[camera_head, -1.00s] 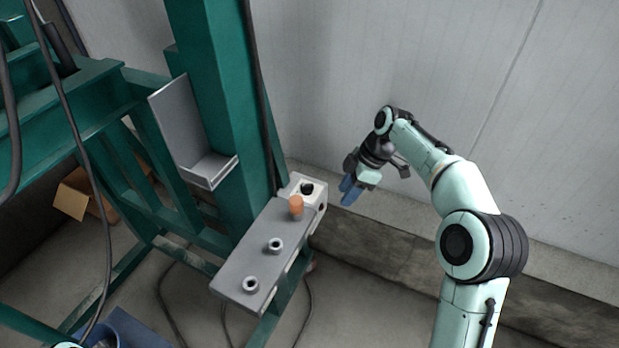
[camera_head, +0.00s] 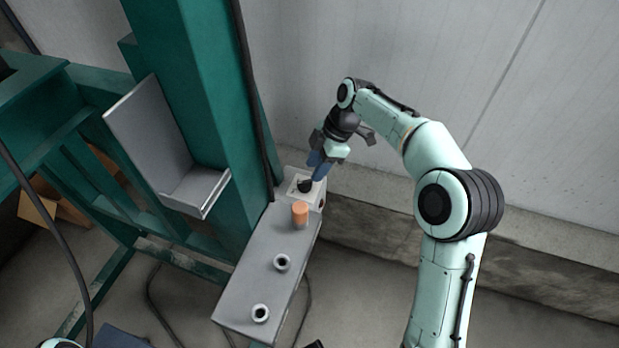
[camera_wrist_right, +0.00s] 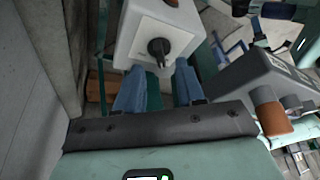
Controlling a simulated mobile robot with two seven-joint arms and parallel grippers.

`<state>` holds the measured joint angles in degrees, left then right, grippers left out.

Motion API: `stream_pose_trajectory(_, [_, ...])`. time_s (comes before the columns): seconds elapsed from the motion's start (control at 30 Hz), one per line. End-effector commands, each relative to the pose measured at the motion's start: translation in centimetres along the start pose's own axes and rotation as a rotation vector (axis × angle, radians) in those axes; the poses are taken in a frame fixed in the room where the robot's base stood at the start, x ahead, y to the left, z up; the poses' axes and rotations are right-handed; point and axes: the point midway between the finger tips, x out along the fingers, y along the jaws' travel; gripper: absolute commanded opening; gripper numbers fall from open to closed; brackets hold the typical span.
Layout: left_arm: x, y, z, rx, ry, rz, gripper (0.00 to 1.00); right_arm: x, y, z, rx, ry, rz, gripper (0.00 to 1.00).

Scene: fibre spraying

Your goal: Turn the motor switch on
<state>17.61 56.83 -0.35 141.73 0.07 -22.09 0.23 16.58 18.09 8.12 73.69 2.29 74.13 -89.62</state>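The motor switch is a black rotary knob (camera_head: 304,186) on a light switch box (camera_head: 319,196) at the far end of the grey panel. In the right wrist view the knob (camera_wrist_right: 159,48) sits on a pale square plate, ahead of and between the fingers. My right gripper (camera_head: 318,169) has blue fingers and is right at the box, just above the knob. In the right wrist view my right gripper (camera_wrist_right: 158,84) is open with nothing between its fingertips. Whether a finger touches the knob is unclear. My left gripper is out of view.
The grey panel (camera_head: 255,285) carries an orange cylinder (camera_head: 300,214) close to the switch box, plus two round sockets. A green post (camera_head: 190,110) with a grey tray (camera_head: 195,190) stands left. A wall (camera_head: 430,60) lies behind my right arm.

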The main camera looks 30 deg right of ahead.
Motion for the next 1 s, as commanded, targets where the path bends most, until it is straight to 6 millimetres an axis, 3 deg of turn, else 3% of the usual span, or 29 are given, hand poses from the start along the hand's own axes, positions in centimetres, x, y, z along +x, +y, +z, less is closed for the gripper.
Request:
stream_pose_trajectory(0.1, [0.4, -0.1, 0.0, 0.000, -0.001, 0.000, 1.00, 2.2, 0.0, 0.0, -0.001, 0.000, -0.001, 0.38])
stream_pose_trajectory(0.3, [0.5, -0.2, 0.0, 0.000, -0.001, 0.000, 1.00, 4.2, 0.0, 0.0, -0.001, 0.000, 0.000, 0.38])
stream_pose_trajectory(0.67, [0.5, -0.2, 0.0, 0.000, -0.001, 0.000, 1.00, 4.6, 0.0, 0.0, 0.000, 0.000, 0.001, 0.38])
stream_pose_trajectory(0.77, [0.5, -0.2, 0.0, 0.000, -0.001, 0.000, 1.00, 4.6, 0.0, 0.0, 0.000, 0.000, 0.001, 0.06])
stream_pose_trajectory(0.8, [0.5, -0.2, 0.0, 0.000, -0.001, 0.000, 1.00, 4.6, 0.0, 0.0, 0.000, 0.000, 0.001, 0.00])
stream_pose_trajectory(1.0, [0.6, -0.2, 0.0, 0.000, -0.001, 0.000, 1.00, 4.6, 0.0, 0.0, 0.002, 0.000, 0.003, 0.00])
